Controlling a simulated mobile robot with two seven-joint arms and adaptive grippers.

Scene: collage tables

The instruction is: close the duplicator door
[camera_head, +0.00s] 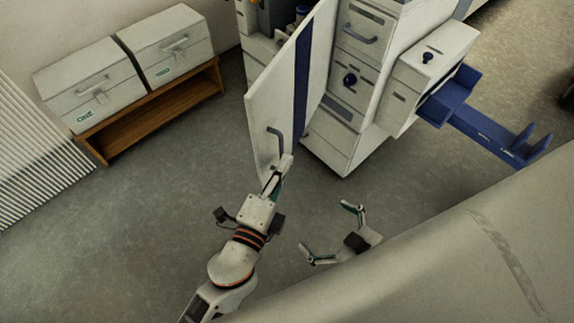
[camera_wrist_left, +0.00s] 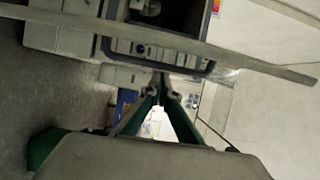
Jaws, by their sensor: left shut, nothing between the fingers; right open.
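The duplicator (camera_head: 350,85) is a light grey machine at the top centre of the head view. Its door (camera_head: 270,105), a pale panel with a dark blue stripe, stands swung open toward me. A dark curved handle (camera_head: 277,140) is on its face near the lower end. My left gripper (camera_head: 283,165) is shut and empty at the door's lower end, just below the handle; I cannot tell whether it touches. In the left wrist view its fingers (camera_wrist_left: 162,90) meet below a long pale edge, probably the door. My right gripper (camera_head: 329,233) is open and empty, lower right, away from the door.
Two pale boxes (camera_head: 92,85) stand on a low wooden bench (camera_head: 150,117) at the left. A blue tray (camera_head: 485,130) juts from the duplicator's right side. Floor (camera_head: 150,210) is clear left of the door. A large pale surface (camera_head: 450,270) fills the lower right.

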